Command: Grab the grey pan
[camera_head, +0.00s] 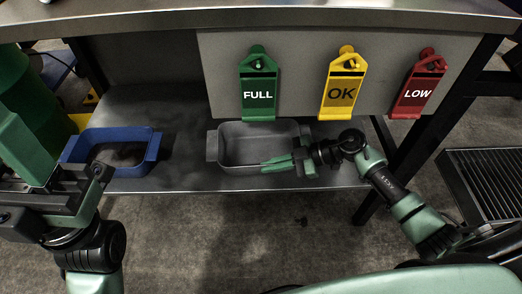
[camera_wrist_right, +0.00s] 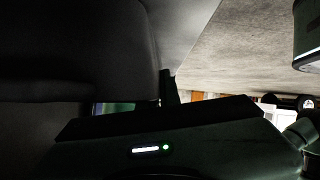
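The grey pan (camera_head: 245,150) is a shallow rectangular tray with end handles. It sits on the lower metal shelf, below the green FULL tag, in the head view. My right gripper (camera_head: 280,165) reaches in from the right, its green fingers over the pan's front right part. Whether they touch the pan or are closed on its wall cannot be told. The right wrist view is mostly dark, with a large dark surface close at upper left; the fingertips are not clear there. My left gripper (camera_head: 88,178) is at the left, near the blue pan's front; its fingers are unclear.
A blue pan (camera_head: 155,147) stands left on the shelf (camera_head: 187,150). FULL (camera_head: 258,90), yellow OK (camera_head: 342,90) and red LOW (camera_head: 418,92) tags hang on the panel above. A dark table leg (camera_head: 400,150) stands right of the shelf. A floor grate (camera_head: 490,185) lies farther right.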

